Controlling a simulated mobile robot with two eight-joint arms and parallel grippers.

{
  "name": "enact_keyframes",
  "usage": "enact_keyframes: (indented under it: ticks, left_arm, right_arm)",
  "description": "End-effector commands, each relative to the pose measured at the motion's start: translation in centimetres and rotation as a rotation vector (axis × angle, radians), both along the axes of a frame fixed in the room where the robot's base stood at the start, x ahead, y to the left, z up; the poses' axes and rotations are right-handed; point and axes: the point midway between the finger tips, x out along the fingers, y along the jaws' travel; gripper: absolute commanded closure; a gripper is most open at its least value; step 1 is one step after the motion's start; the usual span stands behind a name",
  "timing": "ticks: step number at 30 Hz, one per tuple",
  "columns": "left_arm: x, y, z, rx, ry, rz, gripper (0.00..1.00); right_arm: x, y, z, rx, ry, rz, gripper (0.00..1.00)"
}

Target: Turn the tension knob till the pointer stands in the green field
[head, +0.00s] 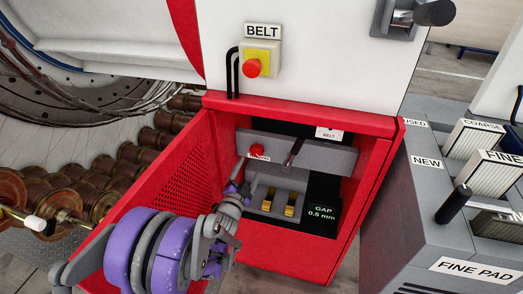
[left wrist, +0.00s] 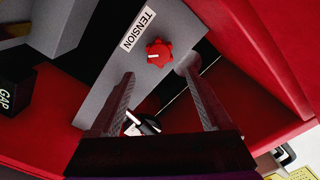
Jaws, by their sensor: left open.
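The red, lobed tension knob (left wrist: 160,53) sits on a grey panel (left wrist: 112,82), beside a white TENSION label (left wrist: 138,29), in the left wrist view. A short white mark shows on the knob's face. The knob also shows small in the head view (head: 257,150), inside the open red cabinet. My left gripper (left wrist: 158,75) is open and empty. Its two fingers point at the knob, one to each side in the picture; they appear short of it, and I see no contact. In the head view the left gripper (head: 240,185) is just below the knob. I cannot make out a pointer scale or green field. My right gripper is not in view.
The red cabinet wall (head: 180,195) stands close beside my left arm. A dark lever (head: 294,151) sits right of the knob, and a black GAP 0.5 mm block (head: 321,205) is below right. A BELT button box (head: 260,58) is above. Grey bins with pads stand right.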

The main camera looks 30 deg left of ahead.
Motion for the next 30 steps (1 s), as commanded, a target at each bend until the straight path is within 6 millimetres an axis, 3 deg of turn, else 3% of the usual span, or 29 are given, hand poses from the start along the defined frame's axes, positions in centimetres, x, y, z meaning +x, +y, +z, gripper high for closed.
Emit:
enact_keyframes:
  ticks: [15,21,29,30]
  left_arm:
    - [8.5,2.0,-0.2,-0.004,0.003,0.001,0.19]
    - [9.7,2.3,-0.1,-0.004,0.003,0.001,0.19]
    - [9.8,2.3,0.0,-0.004,0.003,0.001,0.19]
    - [9.8,2.3,0.0,-0.004,0.003,0.001,0.26]
  right_arm:
    - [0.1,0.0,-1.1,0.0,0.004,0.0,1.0]
    - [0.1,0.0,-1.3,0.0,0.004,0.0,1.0]
    - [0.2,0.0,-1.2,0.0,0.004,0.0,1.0]
    - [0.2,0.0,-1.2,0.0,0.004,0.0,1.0]
